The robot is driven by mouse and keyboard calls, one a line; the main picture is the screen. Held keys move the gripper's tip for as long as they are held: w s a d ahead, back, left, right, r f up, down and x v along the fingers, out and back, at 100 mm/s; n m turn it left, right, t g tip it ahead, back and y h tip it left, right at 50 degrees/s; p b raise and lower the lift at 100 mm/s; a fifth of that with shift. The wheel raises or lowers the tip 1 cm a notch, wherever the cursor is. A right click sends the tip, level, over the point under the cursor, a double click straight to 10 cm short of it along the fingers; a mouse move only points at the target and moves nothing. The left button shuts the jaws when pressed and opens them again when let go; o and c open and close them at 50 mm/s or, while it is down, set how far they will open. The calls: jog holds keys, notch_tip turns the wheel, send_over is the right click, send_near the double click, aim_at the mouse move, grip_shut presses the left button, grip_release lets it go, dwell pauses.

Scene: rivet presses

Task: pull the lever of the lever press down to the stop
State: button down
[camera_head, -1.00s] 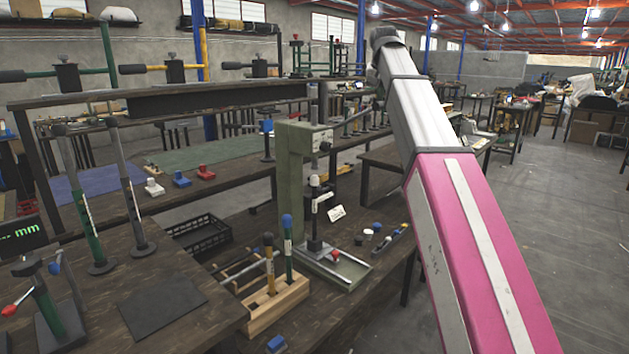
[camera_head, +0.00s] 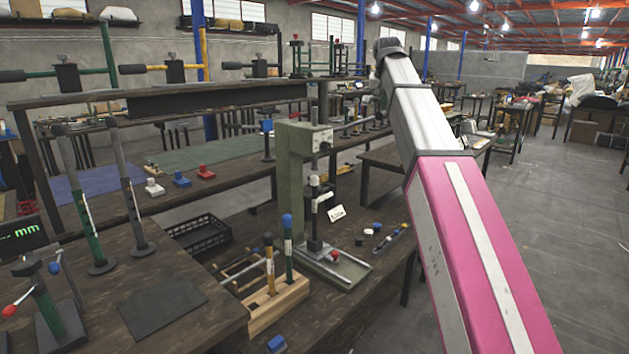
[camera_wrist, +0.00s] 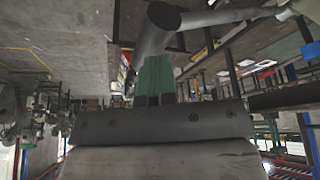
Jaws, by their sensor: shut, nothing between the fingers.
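The lever press (camera_head: 290,165) is a tall pale-green column on a base plate at the middle of the bench in the head view. Its ram and a small white tag show at its right. A thin rod runs right from the press head towards my arm, which covers what lies behind it. In the wrist view my gripper (camera_wrist: 156,68) is shut and empty, its fingers close together. A thick dark-grey cylinder (camera_wrist: 158,28), which looks like the lever's grip, lies right at the fingertips, with a lighter rod running right. I cannot tell whether they touch. The head view does not show the gripper.
A wooden rack (camera_head: 275,305) with upright handled tools stands left of the press base. A black crate (camera_head: 203,234) and a dark mat (camera_head: 163,306) lie further left. Small knobs lie right of the press. Open floor (camera_head: 570,230) lies to the right.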

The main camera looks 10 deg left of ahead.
aim_at(387, 118)
jog(key=shift+f, duration=0.1)
jog(key=shift+s+d+f, duration=0.15)
jog(key=shift+d+f, duration=0.05)
jog(key=shift+f, duration=0.5)
jog(key=shift+s+d+f, duration=0.1)
jog(key=shift+d+f, duration=0.1)
jog(key=shift+f, duration=0.6)
jog(key=shift+s+d+f, duration=0.1)
jog(key=shift+d+f, duration=0.05)
jog(key=shift+f, duration=0.55)
jog(key=shift+s+d+f, duration=0.1)
jog(key=shift+d+f, duration=0.05)
jog(key=shift+f, duration=0.75)
jog(key=shift+s+d+f, duration=0.1)
jog(key=shift+d+f, duration=0.05)
jog(key=shift+f, duration=1.4)
